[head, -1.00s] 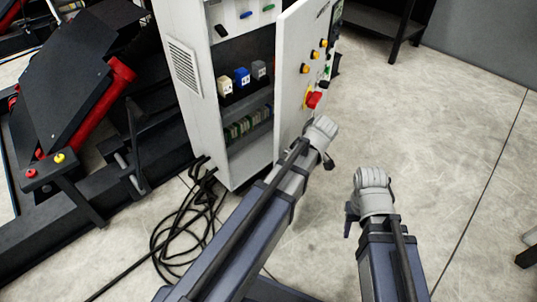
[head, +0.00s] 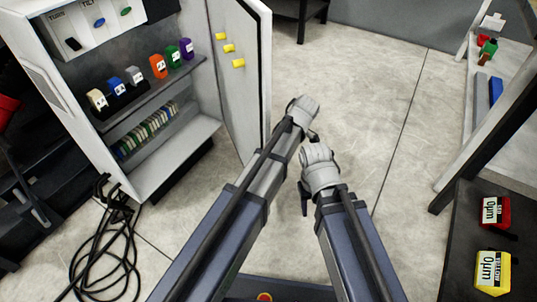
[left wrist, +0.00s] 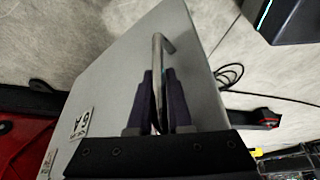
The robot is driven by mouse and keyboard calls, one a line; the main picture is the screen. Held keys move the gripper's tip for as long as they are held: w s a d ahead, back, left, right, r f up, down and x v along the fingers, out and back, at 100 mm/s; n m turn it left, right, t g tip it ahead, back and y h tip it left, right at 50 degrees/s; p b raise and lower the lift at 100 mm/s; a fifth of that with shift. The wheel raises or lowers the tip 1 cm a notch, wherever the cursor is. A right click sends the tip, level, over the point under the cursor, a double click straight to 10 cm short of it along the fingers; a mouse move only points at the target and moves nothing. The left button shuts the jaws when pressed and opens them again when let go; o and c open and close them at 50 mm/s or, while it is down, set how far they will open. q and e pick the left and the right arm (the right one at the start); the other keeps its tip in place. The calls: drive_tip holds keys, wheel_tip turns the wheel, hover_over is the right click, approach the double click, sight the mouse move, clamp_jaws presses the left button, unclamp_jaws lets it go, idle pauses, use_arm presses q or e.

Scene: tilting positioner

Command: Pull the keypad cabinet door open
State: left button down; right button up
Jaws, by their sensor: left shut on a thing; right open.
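The keypad cabinet (head: 140,165) stands at the left of the head view with its front open. Its white door (head: 243,85) stands wide open, showing its inner face with several yellow parts; the outer face with the keypad is hidden there. My left gripper (head: 312,135) is beyond the door's free edge in the head view. In the left wrist view it is shut on the metal bar handle (left wrist: 160,50) of a grey panel (left wrist: 118,75), the door's outer face. My right gripper (head: 306,190) is open and empty, beside the left wrist and apart from the door.
Inside the cabinet are shelves with coloured blocks (head: 157,66). Black cables (head: 105,245) lie coiled on the floor at lower left. A shelf unit with red and yellow boxes (head: 492,272) stands at right. The floor (head: 370,100) between is clear.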

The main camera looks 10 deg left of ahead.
use_arm(q)
drive_tip(key=shift+d, duration=0.75)
use_arm(e)
drive_tip(key=shift+w+d, duration=0.2)
drive_tip(key=shift+d, duration=0.2)
use_arm(q)
drive_tip(key=c, duration=0.8)
unclamp_jaws()
drive_tip(key=shift+w, duration=0.1)
drive_tip(key=shift+c, duration=0.2)
drive_tip(key=shift+w, duration=0.1)
drive_tip(key=shift+a+r, duration=0.1)
drive_tip(key=shift+r+p, duration=0.4)
drive_tip(key=shift+p, duration=0.1)
wheel_tip(320, 180, up, 9)
drive_tip(key=p, duration=0.9)
drive_tip(key=shift+r, duration=0.1)
use_arm(e)
wheel_tip(320, 180, up, 10)
drive_tip(key=shift+d, duration=0.1)
